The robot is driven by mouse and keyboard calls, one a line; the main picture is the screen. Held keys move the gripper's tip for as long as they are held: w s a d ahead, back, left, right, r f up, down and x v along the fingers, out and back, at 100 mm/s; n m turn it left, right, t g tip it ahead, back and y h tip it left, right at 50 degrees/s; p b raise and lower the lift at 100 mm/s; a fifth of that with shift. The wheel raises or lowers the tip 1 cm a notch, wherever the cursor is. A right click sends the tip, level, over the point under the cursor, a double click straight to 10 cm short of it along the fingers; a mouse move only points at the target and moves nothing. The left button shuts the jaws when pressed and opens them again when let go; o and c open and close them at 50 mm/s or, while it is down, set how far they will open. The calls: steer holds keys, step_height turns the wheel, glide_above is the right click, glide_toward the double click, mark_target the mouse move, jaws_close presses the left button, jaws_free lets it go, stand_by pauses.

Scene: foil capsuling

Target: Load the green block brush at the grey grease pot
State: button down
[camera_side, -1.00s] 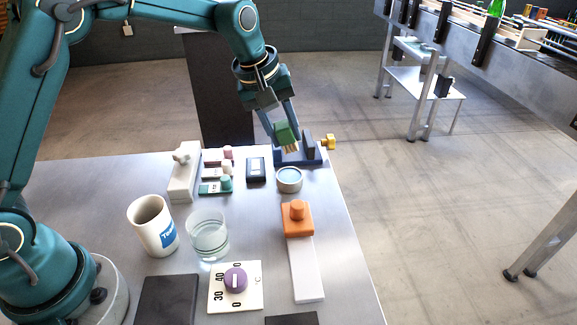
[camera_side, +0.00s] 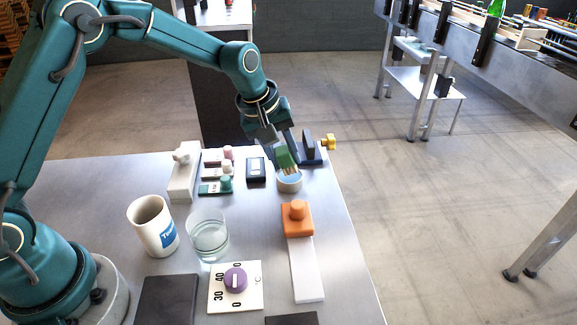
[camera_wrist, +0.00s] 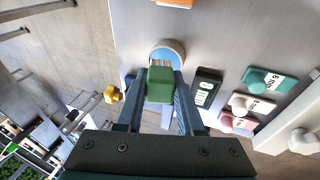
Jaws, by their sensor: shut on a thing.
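The green block brush (camera_side: 285,157) is held between the fingers of my gripper (camera_side: 286,150), pale bristles pointing down. The bristles are at the mouth of the grey grease pot (camera_side: 289,183); I cannot tell how deep they reach or whether they touch the grease. In the wrist view my gripper (camera_wrist: 160,88) is shut on the green block (camera_wrist: 160,84), whose bristles overlap the round pot (camera_wrist: 176,47). The near wall of the pot hides the bristle tips in the side view.
A glass (camera_side: 208,236) and a mug (camera_side: 153,225) stand further left.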

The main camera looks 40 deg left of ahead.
mark_target(284, 148)
steer(key=shift+f, duration=0.6)
stand_by(1.6)
steer(key=shift+r, duration=3.6)
steer(key=s+a+r, duration=0.5)
steer(key=a, duration=0.4)
steer(key=s+d+m+g+h, duration=0.2)
steer(key=s+m, duration=0.7)
steer(key=s, duration=0.1)
steer(key=shift+s+r+h, duration=0.25)
steer(key=shift+r+h, duration=0.05)
steer(key=shift+r, duration=0.1)
